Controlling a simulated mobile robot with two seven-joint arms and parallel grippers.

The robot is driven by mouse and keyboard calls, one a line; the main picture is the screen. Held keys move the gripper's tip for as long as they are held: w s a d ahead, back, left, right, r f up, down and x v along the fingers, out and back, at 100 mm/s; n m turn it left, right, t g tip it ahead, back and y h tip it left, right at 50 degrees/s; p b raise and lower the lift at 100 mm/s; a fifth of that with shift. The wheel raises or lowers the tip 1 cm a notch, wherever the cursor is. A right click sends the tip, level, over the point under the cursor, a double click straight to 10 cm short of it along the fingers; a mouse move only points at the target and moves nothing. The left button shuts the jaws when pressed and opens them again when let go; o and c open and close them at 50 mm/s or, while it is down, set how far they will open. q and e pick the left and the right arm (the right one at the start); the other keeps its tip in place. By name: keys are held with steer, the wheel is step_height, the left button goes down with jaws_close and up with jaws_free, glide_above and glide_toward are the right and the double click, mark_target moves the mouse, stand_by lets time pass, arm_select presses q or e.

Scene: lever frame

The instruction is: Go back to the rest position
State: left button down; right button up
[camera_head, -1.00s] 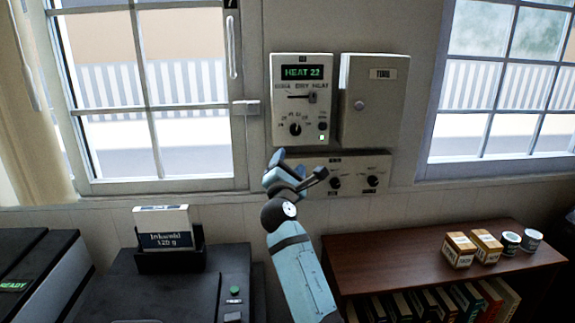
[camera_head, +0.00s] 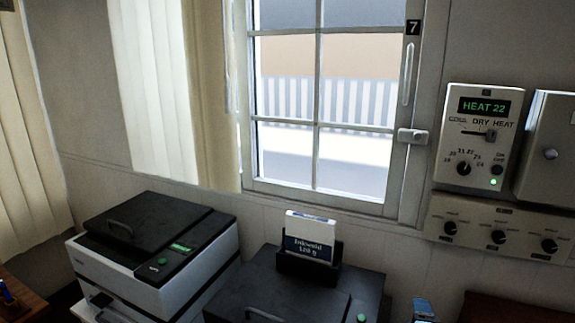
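The wall control unit (camera_head: 476,137) is at the right, its display reading HEAT 22. It has a slider marked COOL, DRY, HEAT, a round dial and a small lit green lamp. Neither gripper can be made out in this view.
A panel with several knobs (camera_head: 498,229) is below the unit, and a grey box (camera_head: 549,150) is at its right. A window (camera_head: 335,110) fills the middle. Below stand a printer (camera_head: 150,255), a dark machine (camera_head: 290,290) and an Inkweld box (camera_head: 310,238). A brown surface (camera_head: 510,308) shows at bottom right.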

steer(key=s+a+f+m+g+y, duration=0.1)
steer(key=s+a+f+m+y, duration=0.1)
steer(key=s+f, duration=0.4)
steer(key=s+a+f+m+g+y, duration=0.2)
steer(key=s+a+f+m, duration=0.3)
steer(key=s, duration=0.7)
steer(key=s+a+f+m+g+y+p, duration=0.1)
steer(key=s+a+f+m+g+y, duration=0.1)
steer(key=s+f, duration=0.5)
steer(key=s+a+m+y, duration=0.1)
steer(key=s+m, duration=0.1)
steer(key=shift+s+a+m, duration=0.3)
steer(key=shift+a+m, duration=0.05)
steer(key=shift+m, duration=0.05)
